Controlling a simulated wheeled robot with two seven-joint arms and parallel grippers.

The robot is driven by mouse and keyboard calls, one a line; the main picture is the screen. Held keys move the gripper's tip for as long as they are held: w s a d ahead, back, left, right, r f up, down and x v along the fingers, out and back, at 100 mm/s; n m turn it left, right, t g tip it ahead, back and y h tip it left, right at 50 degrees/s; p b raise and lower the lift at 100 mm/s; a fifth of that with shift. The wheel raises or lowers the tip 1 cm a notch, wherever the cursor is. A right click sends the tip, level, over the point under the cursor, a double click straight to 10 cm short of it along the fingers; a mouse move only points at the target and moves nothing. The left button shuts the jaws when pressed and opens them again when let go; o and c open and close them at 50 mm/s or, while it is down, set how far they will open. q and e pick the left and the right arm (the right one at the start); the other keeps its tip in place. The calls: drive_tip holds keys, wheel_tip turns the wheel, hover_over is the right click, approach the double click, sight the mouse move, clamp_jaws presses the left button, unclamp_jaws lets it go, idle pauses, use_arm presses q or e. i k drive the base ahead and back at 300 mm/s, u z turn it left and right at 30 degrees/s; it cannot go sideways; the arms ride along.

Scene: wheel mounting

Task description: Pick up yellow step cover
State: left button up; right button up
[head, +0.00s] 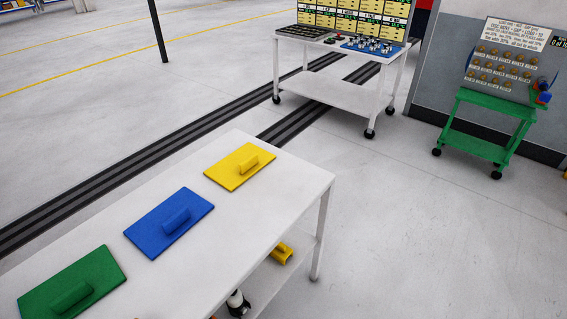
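The yellow step cover (231,172) is a flat rectangular plate with a raised bar handle on top. It lies flat on the white table (285,186), near the table's far end in the head view. Nothing touches it or covers it. Neither my left nor my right gripper shows in the head view.
A blue cover (154,238) and a green cover (104,265) of like shape lie nearer on the same table. A yellow part (283,253) sits on the shelf below. A white cart (335,93) and a green stand (488,149) stand beyond, with open floor between.

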sight(233, 170)
drive_tip(key=z, duration=1.35)
drive_tip(key=i, duration=1.55)
drive_tip(key=u, duration=3.65)
